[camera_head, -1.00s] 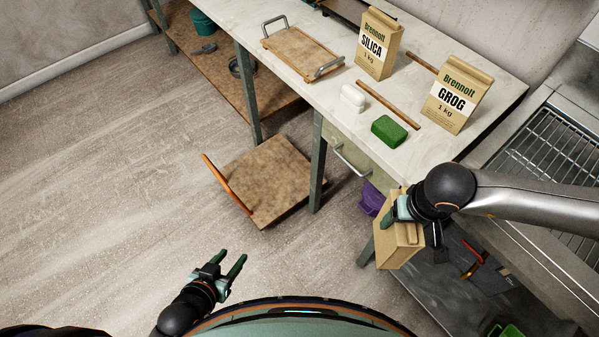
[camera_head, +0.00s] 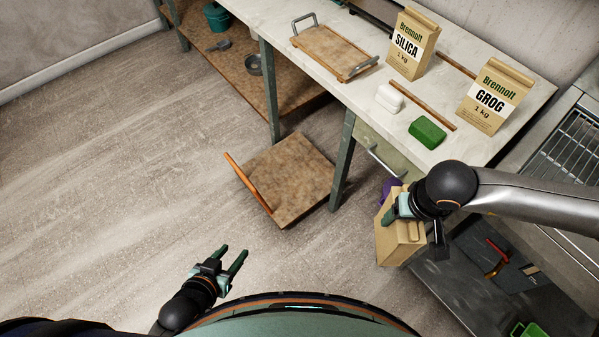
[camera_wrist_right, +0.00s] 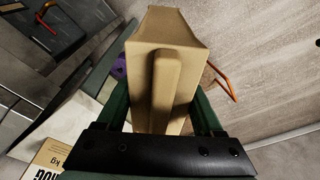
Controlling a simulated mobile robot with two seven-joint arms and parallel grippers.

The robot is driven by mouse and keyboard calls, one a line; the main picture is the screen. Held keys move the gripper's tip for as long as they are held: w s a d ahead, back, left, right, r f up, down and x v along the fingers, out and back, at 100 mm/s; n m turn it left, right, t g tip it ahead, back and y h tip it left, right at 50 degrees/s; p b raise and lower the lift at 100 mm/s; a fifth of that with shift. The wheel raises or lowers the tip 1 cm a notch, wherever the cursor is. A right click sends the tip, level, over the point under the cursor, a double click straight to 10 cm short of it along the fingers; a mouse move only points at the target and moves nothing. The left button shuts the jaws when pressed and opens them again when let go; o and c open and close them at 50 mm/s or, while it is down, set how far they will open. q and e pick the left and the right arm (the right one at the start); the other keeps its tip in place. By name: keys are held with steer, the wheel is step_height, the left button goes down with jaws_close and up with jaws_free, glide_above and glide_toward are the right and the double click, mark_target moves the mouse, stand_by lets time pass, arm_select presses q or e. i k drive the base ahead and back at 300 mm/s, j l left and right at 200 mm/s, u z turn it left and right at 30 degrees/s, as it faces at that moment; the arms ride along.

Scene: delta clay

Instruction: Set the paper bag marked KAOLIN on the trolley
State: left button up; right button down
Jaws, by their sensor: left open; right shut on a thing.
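My right gripper (camera_head: 404,207) is shut on a tan paper bag (camera_head: 394,238) and holds it in the air in front of the table. The bag also fills the middle of the right wrist view (camera_wrist_right: 165,70), between the two fingers; its label is hidden in both views. The trolley (camera_head: 287,178) is a low brown board on the floor with an orange handle, left of the held bag and partly beside the table leg. Its top is bare. My left gripper (camera_head: 232,262) is open and empty above the floor, below and left of the trolley.
On the table (camera_head: 452,160) stand bags marked SILICA (camera_head: 412,45) and GROG (camera_head: 494,98), a wooden tray (camera_head: 333,52), a white block (camera_head: 389,97), a green block (camera_head: 427,132) and wooden sticks. A table leg (camera_head: 343,165) stands beside the trolley. The floor to the left is clear.

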mark_target(278, 167)
steer(key=j, duration=0.65)
steer(key=i+j, duration=0.15)
steer(key=j, duration=0.5)
steer(key=i+j, duration=0.15)
steer(key=j, duration=0.25)
steer(key=i+j+z, duration=0.1)
steer(key=j, duration=0.35)
steer(key=i+j, duration=0.2)
steer(key=j, duration=0.2)
steer(key=i+j+z, duration=0.15)
steer(key=i+j, duration=0.35)
steer(key=i, duration=0.75)
steer(key=z, duration=0.05)
